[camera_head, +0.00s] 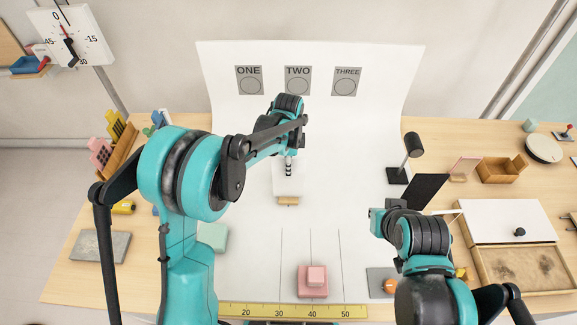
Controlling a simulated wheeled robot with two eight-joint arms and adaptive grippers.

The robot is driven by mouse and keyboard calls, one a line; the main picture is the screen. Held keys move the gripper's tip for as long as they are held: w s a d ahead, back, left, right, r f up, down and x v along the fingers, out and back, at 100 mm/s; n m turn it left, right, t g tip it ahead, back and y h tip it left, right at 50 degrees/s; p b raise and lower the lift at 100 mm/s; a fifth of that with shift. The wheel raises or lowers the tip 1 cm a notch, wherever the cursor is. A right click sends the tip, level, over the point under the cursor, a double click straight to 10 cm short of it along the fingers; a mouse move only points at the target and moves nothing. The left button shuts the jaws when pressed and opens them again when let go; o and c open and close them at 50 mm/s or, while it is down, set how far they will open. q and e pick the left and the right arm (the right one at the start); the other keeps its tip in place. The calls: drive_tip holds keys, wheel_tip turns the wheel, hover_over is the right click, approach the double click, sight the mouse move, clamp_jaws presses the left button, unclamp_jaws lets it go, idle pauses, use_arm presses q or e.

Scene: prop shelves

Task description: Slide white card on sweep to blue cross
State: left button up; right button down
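A pale, card-like patch (287,187) lies on the white backdrop sheet, hard to tell from it, with a small wooden block (288,201) at its near edge. A black-and-white striped stick (289,166) stands over its far part. My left gripper (291,148) is just above that stick; the arm hides its fingers, so I cannot tell whether it grips the stick. My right gripper (378,222) is at the lower right, away from the card, its fingers unclear. I cannot make out a blue cross.
Signs ONE (248,80), TWO (298,80) and THREE (347,81) stand at the back. A pink block (312,283) sits near the yellow ruler (290,310). A black lamp (405,160) and wooden trays (520,268) are right. The sheet's middle right is clear.

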use_arm(q)
wheel_tip(320, 180, up, 12)
drive_tip(key=s+a+n+t+b, duration=0.3)
drive_tip(key=s+a+n+b, duration=0.2)
drive_tip(key=s+a+n, duration=0.45)
drive_tip(key=s+a+f+n+t+b, duration=0.3)
drive_tip(key=s+f+n, duration=0.5)
drive_tip(key=s, duration=0.4)
drive_tip(key=shift+a+f+t+b, duration=0.3)
drive_tip(key=shift+t+b, duration=0.25)
drive_tip(key=shift+t, duration=0.05)
drive_tip(key=shift+d, duration=0.1)
